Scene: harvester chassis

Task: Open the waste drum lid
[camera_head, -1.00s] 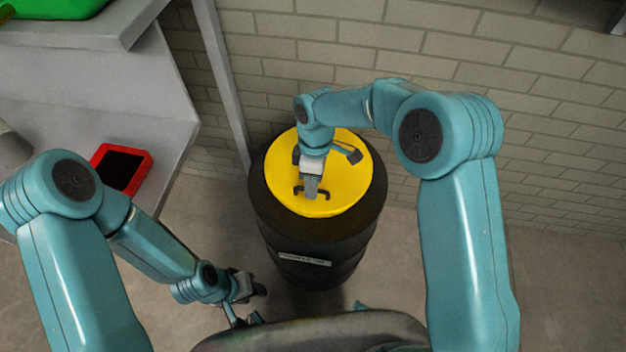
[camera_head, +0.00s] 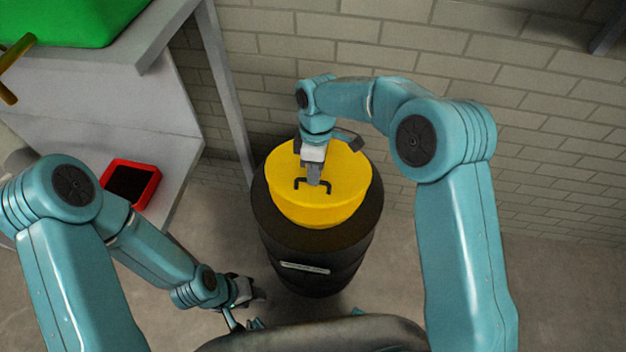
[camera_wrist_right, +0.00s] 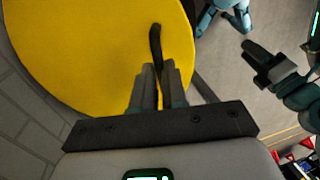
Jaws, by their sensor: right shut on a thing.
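My right gripper (camera_head: 313,182) is shut on the lid's black handle (camera_head: 298,184). In the right wrist view its fingers (camera_wrist_right: 158,78) close around the handle (camera_wrist_right: 155,42), over the yellow lid (camera_wrist_right: 85,45). My left gripper (camera_head: 256,293) is low, left of the drum and apart from it; its jaws are too small to read.
A metal post (camera_head: 228,95) rises behind the drum's left side. A brick wall (camera_head: 480,80) is close behind. Floor is clear at the right.

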